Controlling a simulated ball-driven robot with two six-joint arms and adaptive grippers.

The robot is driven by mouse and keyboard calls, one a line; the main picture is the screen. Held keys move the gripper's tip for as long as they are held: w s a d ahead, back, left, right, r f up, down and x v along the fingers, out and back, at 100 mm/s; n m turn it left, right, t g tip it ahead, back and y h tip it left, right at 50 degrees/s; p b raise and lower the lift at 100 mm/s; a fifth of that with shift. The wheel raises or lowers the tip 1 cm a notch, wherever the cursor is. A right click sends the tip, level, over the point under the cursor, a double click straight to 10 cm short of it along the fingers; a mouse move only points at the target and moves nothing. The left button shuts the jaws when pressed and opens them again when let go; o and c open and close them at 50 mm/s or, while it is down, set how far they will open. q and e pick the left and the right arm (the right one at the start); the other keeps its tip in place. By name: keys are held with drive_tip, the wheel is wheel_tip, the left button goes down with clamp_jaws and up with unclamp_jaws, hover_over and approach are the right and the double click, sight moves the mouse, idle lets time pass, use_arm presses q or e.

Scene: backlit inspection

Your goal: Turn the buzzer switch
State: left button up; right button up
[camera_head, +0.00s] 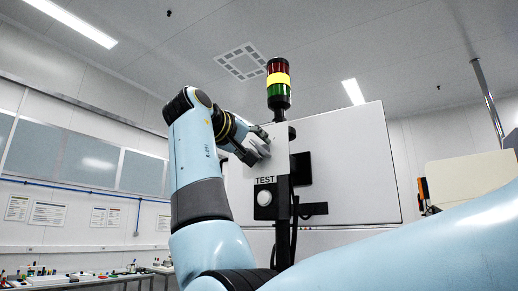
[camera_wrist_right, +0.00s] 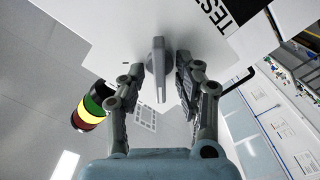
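The buzzer switch (camera_wrist_right: 158,66) is a grey lever-shaped knob on a white panel in the right wrist view. My right gripper (camera_wrist_right: 157,75) is open, with one finger on each side of the knob and a visible gap to each. In the head view my right gripper (camera_head: 250,148) is at the upper part of the white panel (camera_head: 281,143), above the TEST label (camera_head: 265,179). There the fingers largely hide the knob. My left gripper is in neither view.
A stack light (camera_head: 278,84) with red, yellow and green sections stands above the panel. A round white button (camera_head: 265,198) sits below the TEST label. A large white board (camera_head: 350,150) is behind the post. Benches with small items (camera_head: 80,277) line the left wall.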

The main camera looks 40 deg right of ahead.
drive_tip(key=shift+c, duration=0.7)
drive_tip(key=shift+d, duration=0.1)
drive_tip(key=c, duration=0.5)
clamp_jaws()
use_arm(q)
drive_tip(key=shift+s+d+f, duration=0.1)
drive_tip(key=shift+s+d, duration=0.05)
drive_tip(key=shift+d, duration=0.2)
